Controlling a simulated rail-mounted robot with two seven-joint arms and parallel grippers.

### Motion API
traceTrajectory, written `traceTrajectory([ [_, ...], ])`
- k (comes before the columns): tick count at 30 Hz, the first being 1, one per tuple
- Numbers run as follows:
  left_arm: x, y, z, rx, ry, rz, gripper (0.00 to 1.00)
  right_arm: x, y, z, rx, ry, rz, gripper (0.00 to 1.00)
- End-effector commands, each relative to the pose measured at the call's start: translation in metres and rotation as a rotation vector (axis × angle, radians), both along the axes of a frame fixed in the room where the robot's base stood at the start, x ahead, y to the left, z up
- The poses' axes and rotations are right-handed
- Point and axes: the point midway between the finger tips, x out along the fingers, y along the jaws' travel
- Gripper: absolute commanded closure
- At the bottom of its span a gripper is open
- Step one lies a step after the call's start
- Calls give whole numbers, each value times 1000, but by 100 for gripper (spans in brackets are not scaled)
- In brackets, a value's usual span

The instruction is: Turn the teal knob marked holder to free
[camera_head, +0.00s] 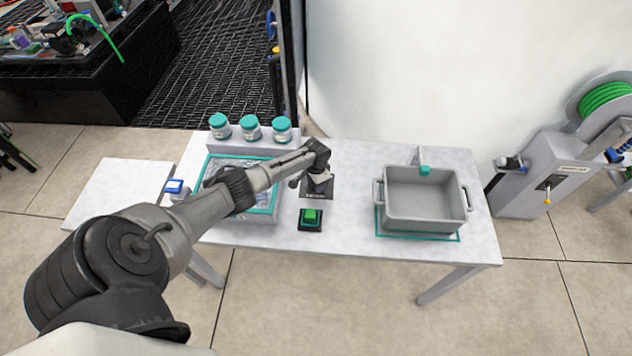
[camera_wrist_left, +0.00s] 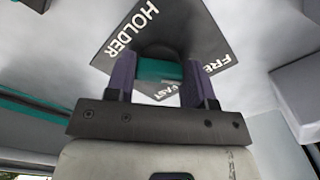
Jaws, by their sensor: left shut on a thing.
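The teal knob (camera_wrist_left: 158,70) shows in the left wrist view between the dark purple fingers of my left gripper (camera_wrist_left: 156,82). The gripper is shut on it. Behind it is a dark plate (camera_wrist_left: 112,48) with white lettering: HOLDER at upper left, FREE at right and partly cut off by a finger, FAST below. I cannot tell which word the knob points to. In the head view my left gripper (camera_head: 318,182) is at the dark plate (camera_head: 312,197) in the middle of the table, and hides the knob. My right gripper is not in view.
A green button (camera_head: 311,216) stands just in front of the plate. A teal-edged tray (camera_head: 273,205) and teal-lidded jars (camera_head: 250,128) are on the left. A grey tote (camera_head: 425,212) stands on the right by a teal-tipped post (camera_head: 419,155). The table (camera_head: 350,237) is bare between plate and tote.

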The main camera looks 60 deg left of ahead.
Motion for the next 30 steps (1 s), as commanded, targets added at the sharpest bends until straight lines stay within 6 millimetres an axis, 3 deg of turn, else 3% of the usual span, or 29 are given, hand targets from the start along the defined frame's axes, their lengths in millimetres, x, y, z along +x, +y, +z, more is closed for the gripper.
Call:
traceTrajectory([
  [1,1,0,1,-1,-1,3,75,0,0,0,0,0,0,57],
  [2,1,0,1,-1,-1,3,49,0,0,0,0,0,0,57],
  [9,0,0,0,0,-1,1,26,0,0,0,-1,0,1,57],
  [20,0,1,8,0,0,0,26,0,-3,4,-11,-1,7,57],
  [30,0,1,70,2,-2,-2,26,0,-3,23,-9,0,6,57],
])
